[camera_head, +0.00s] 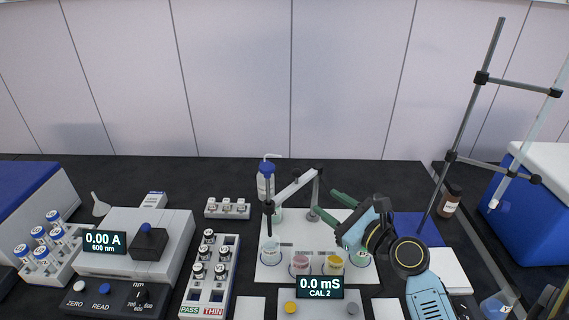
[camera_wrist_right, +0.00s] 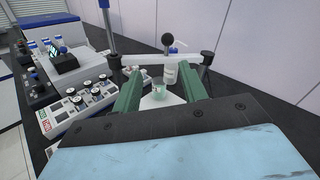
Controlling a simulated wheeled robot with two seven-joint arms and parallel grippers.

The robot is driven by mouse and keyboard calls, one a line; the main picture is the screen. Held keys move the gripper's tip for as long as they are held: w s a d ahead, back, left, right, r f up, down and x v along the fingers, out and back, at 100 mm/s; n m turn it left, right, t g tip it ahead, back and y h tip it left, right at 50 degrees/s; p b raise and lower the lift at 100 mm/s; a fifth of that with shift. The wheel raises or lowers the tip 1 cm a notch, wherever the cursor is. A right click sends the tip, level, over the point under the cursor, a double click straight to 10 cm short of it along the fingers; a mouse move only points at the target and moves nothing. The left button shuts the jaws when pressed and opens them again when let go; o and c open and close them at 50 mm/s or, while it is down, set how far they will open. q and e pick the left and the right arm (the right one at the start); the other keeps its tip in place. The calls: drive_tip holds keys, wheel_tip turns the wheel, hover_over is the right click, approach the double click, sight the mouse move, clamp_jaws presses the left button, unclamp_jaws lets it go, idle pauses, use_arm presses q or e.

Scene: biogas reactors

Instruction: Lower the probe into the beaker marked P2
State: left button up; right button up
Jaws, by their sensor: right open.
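The probe (camera_head: 268,222) hangs upright from the black clamp at the left end of a pale swing arm (camera_head: 293,186). Its lower end is over or in a clear beaker (camera_head: 270,250); I cannot tell which. Pink (camera_head: 300,264) and yellow (camera_head: 333,265) beakers stand to its right on a white mat (camera_head: 268,278). No P2 mark is readable. My right gripper (camera_head: 323,202) is open and empty, its green fingers near the arm's post (camera_head: 316,188). In the wrist view a beaker with teal liquid (camera_wrist_right: 160,86) shows between the fingers. My left gripper is not in view.
A meter (camera_head: 320,288) reading 0.0 mS, CAL 2, stands in front. A wash bottle (camera_head: 262,188) is behind the probe. A vial rack (camera_head: 212,262) and photometer (camera_head: 135,240) are left; a tilted rod stand (camera_head: 465,115) and blue box (camera_head: 530,205) are right.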

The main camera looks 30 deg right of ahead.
sight(300, 175)
drive_tip(key=shift+m, duration=0.7)
drive_tip(key=w, duration=0.9)
drive_tip(key=w+a, duration=0.1)
drive_tip(key=w, duration=0.3)
drive_tip(key=shift+w+r+p, duration=0.2)
drive_tip(key=shift+r+p, duration=0.1)
drive_tip(key=shift+p, duration=0.05)
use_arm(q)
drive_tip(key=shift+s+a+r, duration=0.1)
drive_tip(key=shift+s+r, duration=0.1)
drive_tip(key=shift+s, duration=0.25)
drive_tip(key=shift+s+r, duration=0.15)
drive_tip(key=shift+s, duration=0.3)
use_arm(e)
clamp_jaws()
